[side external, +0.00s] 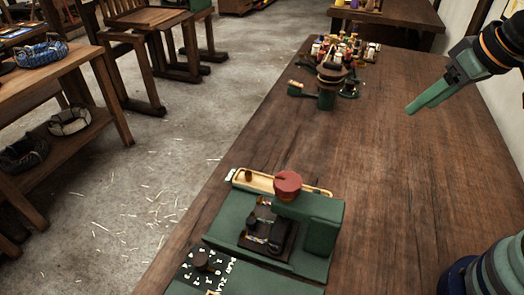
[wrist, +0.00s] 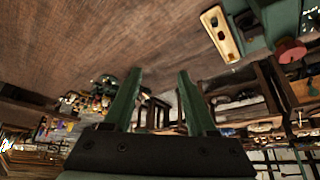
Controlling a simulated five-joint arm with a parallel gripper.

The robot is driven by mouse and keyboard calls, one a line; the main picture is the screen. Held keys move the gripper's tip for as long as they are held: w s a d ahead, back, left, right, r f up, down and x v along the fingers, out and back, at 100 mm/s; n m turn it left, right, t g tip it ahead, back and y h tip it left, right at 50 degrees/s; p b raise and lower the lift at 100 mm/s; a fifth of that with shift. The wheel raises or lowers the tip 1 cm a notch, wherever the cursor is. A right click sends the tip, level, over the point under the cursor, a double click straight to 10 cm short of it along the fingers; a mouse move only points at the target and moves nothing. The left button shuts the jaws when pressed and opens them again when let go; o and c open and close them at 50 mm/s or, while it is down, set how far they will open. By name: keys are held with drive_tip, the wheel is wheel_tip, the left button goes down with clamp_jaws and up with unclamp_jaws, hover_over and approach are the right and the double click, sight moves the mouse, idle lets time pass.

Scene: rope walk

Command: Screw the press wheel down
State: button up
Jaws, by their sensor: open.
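The press is a green block-shaped machine (side external: 318,222) at the near end of the wooden table in the side view. Its red press wheel (side external: 287,185) sits on top, with a dark notch or mark on its upper face. In the wrist view the red wheel (wrist: 290,51) shows at the upper right, beside part of the green press (wrist: 278,16). My gripper (side external: 412,108) is raised over the right side of the table, well apart from the wheel. In the wrist view its two green fingers (wrist: 155,88) are spread with nothing between them.
A cream tray (side external: 256,182) lies behind the press. A black plate with white marks (side external: 205,272) lies at its front left. A green stand (side external: 327,92) and a cluster of small bottles (side external: 345,50) occupy the far end. The table's middle (side external: 390,170) is clear.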

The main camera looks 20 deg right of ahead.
drive_tip(key=o, duration=0.4)
drive_tip(key=shift+o, duration=0.7)
drive_tip(key=shift+w+a+r+n, duration=0.15)
drive_tip(key=shift+a+n, duration=0.15)
wheel_tip(320, 180, up, 2)
drive_tip(key=n+g, duration=0.6)
drive_tip(key=n, duration=1.1)
hover_over(288, 180)
wheel_tip(288, 180, down, 12)
drive_tip(key=shift+r, duration=0.1)
drive_tip(key=c, duration=1.4)
